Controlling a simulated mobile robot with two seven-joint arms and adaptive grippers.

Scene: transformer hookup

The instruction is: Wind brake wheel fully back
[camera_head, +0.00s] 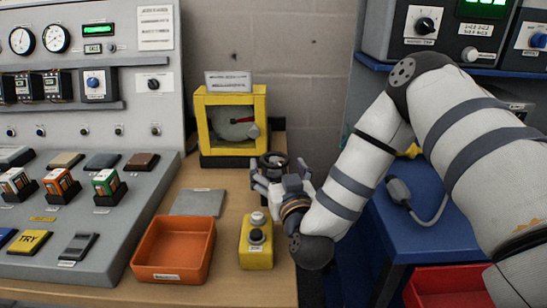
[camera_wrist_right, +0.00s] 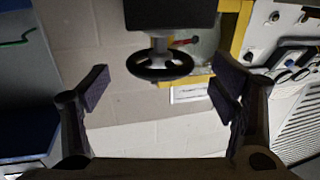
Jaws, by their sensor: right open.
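The brake wheel (camera_head: 273,160) is a small black handwheel beside the lower right of a yellow-framed box (camera_head: 204,130). In the right wrist view the wheel (camera_wrist_right: 160,67) shows with its spokes under a dark block, between and beyond the two fingers. My right gripper (camera_head: 280,172) is open in front of the wheel, and its fingers appear apart from the rim. It also shows in the wrist view (camera_wrist_right: 162,90), with dark pads and nothing between them. The box holds a grey disc (camera_head: 230,122) with a red pointer. My left gripper is not in view.
An orange tray (camera_head: 173,277) and a yellow button box (camera_head: 257,246) stand on the wooden bench, with a grey plate (camera_head: 199,202) behind the tray. A sloped control console (camera_head: 120,215) fills the left. A blue table (camera_head: 430,235) and red bin (camera_head: 450,287) lie right.

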